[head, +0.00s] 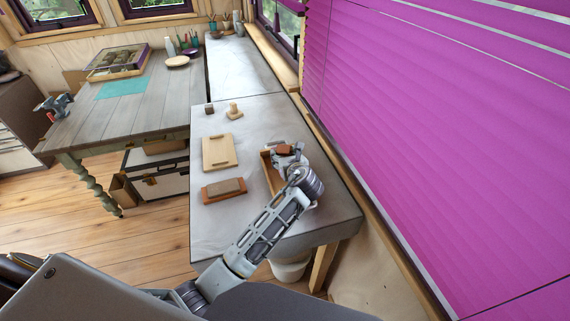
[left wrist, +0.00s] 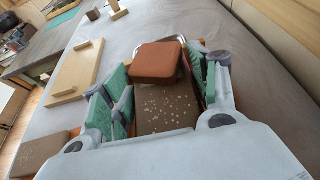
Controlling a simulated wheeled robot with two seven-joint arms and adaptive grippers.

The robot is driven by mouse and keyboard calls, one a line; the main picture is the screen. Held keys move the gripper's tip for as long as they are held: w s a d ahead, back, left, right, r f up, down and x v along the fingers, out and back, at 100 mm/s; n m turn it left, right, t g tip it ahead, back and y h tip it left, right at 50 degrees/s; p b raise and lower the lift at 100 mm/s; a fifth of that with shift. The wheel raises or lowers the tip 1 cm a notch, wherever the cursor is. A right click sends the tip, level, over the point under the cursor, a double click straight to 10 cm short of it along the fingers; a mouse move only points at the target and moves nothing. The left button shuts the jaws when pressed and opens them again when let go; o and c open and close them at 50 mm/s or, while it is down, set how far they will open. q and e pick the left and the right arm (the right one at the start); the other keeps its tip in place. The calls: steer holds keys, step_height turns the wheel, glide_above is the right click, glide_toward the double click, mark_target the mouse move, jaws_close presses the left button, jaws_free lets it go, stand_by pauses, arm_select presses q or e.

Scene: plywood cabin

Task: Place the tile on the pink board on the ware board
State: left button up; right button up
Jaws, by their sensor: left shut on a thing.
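My left gripper (head: 289,160) is at the right part of the grey table. In the left wrist view its green-padded fingers (left wrist: 158,90) are shut on a speckled brown tile (left wrist: 165,115), partly hidden by the gripper's body. An orange-tan board (head: 272,178) shows beside and under the gripper; whether the tile touches it I cannot tell. The pale wooden ware board (head: 219,152), with a strip at each end, lies to the left and is bare. It also shows in the left wrist view (left wrist: 80,72). My right gripper is not in view.
A reddish board (head: 205,194) with another brown tile (head: 228,186) lies in front of the ware board. A red-brown block (left wrist: 157,62) sits just beyond my fingertips. A dark block (head: 209,108) and a wooden stamp (head: 234,110) stand behind. Pink blinds (head: 430,130) line the right side.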

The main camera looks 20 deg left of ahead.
arm_select(q)
steer(key=shift+f, duration=1.85)
steer(key=o, duration=1.2)
steer(key=shift+f, duration=0.1)
steer(key=shift+v, duration=6.05)
